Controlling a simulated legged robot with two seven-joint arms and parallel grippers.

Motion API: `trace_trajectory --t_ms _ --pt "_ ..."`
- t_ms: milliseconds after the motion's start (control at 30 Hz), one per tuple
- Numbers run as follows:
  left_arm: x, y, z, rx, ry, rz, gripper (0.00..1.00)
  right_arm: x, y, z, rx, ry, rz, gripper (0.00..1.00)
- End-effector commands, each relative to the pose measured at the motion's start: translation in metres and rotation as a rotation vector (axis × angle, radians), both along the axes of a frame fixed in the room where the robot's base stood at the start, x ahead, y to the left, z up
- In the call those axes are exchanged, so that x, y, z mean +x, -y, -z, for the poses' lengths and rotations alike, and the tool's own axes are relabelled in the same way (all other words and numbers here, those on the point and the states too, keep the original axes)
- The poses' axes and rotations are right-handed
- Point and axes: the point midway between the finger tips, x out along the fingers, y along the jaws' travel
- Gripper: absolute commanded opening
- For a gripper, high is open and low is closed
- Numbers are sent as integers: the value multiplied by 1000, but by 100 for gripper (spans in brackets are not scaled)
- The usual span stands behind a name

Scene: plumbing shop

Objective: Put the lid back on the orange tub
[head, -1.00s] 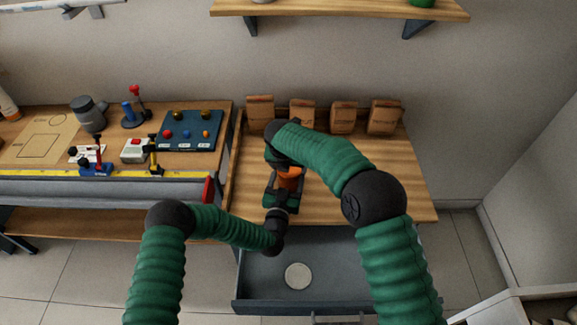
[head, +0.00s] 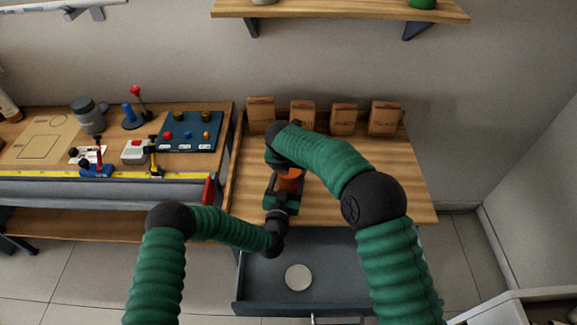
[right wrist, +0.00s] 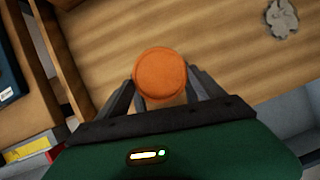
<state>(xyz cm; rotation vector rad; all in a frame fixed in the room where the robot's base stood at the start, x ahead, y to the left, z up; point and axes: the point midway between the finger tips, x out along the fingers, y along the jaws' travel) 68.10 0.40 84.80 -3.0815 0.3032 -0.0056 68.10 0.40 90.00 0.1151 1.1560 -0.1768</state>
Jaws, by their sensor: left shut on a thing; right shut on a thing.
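The orange tub (head: 290,183) is above the front part of the wooden bench, partly hidden by my grippers. My left gripper (head: 284,180) comes from the front and is shut on the tub. My right gripper (right wrist: 163,82) reaches over from behind and is shut on a round orange lid (right wrist: 160,73), which fills the space between its fingers in the right wrist view. The lid is over the tub, which it mostly hides in that view. I cannot tell whether lid and tub touch.
An open grey drawer (head: 255,290) below the bench holds a white disc (head: 298,278). Several brown bags (head: 302,115) stand along the bench back. A crumpled grey thing (right wrist: 282,18) lies on the bench. A blue panel (head: 190,130) is on the left bench.

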Motion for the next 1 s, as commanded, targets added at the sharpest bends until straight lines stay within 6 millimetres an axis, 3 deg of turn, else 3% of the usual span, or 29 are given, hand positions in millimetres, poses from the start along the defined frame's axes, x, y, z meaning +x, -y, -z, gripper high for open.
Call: trace_trajectory --t_ms 567,600,733,1000 --pt "0 0 0 0 0 1 0 -1 0 9 -1 -1 -1 41" --pt "0 0 0 1 0 1 0 0 0 9 -1 -2 -1 83" --pt "0 1 0 1 1 2 0 -1 0 10 -1 -2 -1 100" --pt "-1 3 -1 1 3 6 0 -1 -1 11 2 -3 -2 100"
